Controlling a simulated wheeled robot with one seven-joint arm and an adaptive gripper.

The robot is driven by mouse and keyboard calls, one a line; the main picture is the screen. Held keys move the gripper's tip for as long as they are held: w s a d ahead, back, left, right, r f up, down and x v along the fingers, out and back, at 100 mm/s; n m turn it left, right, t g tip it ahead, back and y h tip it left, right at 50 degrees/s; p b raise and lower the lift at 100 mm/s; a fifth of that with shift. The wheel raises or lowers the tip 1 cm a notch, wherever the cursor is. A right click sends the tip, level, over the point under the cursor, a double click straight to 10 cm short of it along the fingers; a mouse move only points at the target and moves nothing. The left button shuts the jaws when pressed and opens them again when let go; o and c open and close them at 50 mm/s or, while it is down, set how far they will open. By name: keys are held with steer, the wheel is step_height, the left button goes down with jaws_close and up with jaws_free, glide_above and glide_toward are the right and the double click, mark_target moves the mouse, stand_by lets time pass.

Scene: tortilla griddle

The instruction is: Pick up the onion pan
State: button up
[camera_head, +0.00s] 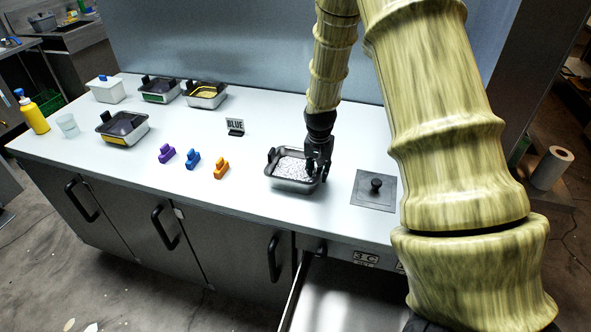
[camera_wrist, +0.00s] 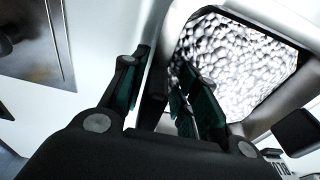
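The onion pan is taken to be the metal pan (camera_head: 290,186) of pale, speckled chopped pieces at the counter's front edge. One black handle shows at its left; the right one is hidden behind my gripper in the head view. My gripper (camera_head: 318,177) points down at the pan's right end. In the wrist view, the fingers of my gripper (camera_wrist: 160,85) are apart, one outside the pan (camera_wrist: 285,100) and one over its inner side. A dark part, seemingly the near handle, stands between them, with a pale gap beside the left finger.
A square metal lid (camera_head: 375,191) with a black knob lies just right of the pan. A BLUE sign (camera_head: 235,126) stands behind it. Purple, blue and orange (camera_head: 221,169) pieces lie left. Several other pans stand farther left. A drawer (camera_head: 345,300) is open below.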

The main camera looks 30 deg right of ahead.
jaws_close()
steer(key=shift+r, duration=0.15)
stand_by(0.4)
